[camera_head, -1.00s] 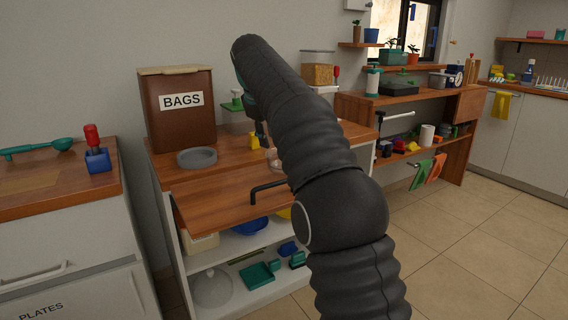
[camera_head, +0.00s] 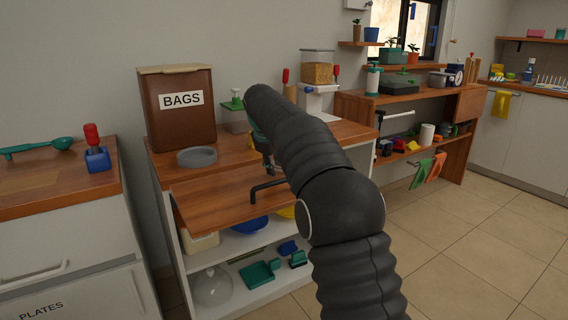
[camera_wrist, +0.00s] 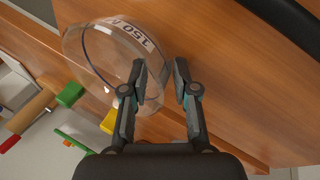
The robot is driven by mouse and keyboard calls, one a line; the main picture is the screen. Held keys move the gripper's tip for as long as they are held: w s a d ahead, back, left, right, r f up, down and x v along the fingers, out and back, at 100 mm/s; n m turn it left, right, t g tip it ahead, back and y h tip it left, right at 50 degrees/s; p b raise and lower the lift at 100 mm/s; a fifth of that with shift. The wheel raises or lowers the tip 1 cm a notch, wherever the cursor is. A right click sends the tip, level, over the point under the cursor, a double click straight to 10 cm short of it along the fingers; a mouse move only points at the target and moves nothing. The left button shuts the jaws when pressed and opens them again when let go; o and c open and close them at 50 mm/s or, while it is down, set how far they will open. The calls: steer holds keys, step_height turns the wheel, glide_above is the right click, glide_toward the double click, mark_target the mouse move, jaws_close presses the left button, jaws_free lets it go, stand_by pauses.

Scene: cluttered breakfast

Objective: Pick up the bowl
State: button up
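A clear see-through bowl (camera_wrist: 100,62) with a white "150" label lies on the wooden counter in the wrist view. My gripper (camera_wrist: 160,68) is open, with a gap between its fingertips. The left finger overlaps the bowl and the right finger is past its rim, so the near wall lies between them. I cannot tell whether either finger touches it. In the head view my gripper (camera_head: 268,163) is low over the counter, and my arm hides the clear bowl. A blue bowl (camera_head: 250,225) and a partly hidden yellow bowl (camera_head: 286,212) sit on the shelf below.
A brown BAGS bin (camera_head: 180,115) and a grey round dish (camera_head: 197,157) stand on the counter's left. Yellow and green items (camera_wrist: 70,94) lie near the bowl.

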steer(key=shift+w+d+f, duration=0.1)
steer(key=shift+w+f, duration=0.1)
steer(key=shift+f, duration=0.2)
jaws_close()
steer(key=shift+r, duration=0.1)
steer(key=shift+r, duration=0.9)
steer(key=r, duration=0.2)
steer(key=shift+s+d+r, duration=0.1)
steer(key=shift+d+r, duration=0.15)
steer(key=shift+r, duration=0.05)
steer(key=s+d+r, duration=0.4)
steer(key=d+r, duration=0.2)
steer(key=d, duration=0.4)
steer(key=shift+d+r, duration=0.15)
steer(key=shift+r, duration=0.15)
steer(key=shift+s, duration=0.1)
